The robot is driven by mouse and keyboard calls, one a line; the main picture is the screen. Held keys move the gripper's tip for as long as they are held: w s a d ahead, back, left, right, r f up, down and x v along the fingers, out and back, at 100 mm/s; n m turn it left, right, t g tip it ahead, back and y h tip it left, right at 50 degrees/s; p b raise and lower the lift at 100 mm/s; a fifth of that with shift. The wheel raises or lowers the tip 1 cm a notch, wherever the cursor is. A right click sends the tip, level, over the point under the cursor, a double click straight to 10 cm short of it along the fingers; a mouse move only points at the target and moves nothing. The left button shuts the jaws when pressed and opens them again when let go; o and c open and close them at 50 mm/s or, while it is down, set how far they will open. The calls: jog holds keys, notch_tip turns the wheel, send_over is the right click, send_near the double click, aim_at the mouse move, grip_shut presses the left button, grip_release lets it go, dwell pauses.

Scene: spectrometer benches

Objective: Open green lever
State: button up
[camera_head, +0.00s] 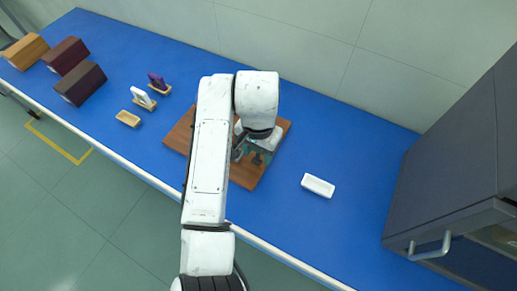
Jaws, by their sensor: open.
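A brown wooden board (248,174) lies on the blue bench top. A small dark green part (258,157) shows above the board, under the end of my arm. It may be the green lever or its mount, but I cannot tell which, nor how the lever stands. My gripper (250,152) points down over the board, right by this green part. It is open. My white arm and wrist hide its fingertips and much of the board, so I cannot tell whether it touches the lever.
A white tray (318,186) lies to the right on the blue bench (345,150). A grey cabinet (455,170) with a handle stands far right. At left are a small wooden tray (128,118), white (142,97) and purple (158,82) upright pieces, and several wooden blocks (80,83).

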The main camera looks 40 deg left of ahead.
jog(key=shift+f, duration=0.1)
jog(key=c, duration=0.7)
jog(key=shift+w+g+p, duration=0.3)
jog(key=shift+g+p, duration=0.2)
jog(key=shift+g, duration=0.2)
jog(key=shift+w+a+f+g+h+b, duration=0.25)
jog(key=shift+g+h+b, duration=0.1)
jog(key=shift+g, duration=0.45)
jog(key=shift+d+g, duration=0.1)
jog(key=shift+g, duration=0.2)
jog(key=o, duration=0.7)
jog(key=shift+w+r, duration=0.1)
jog(key=shift+r, duration=0.05)
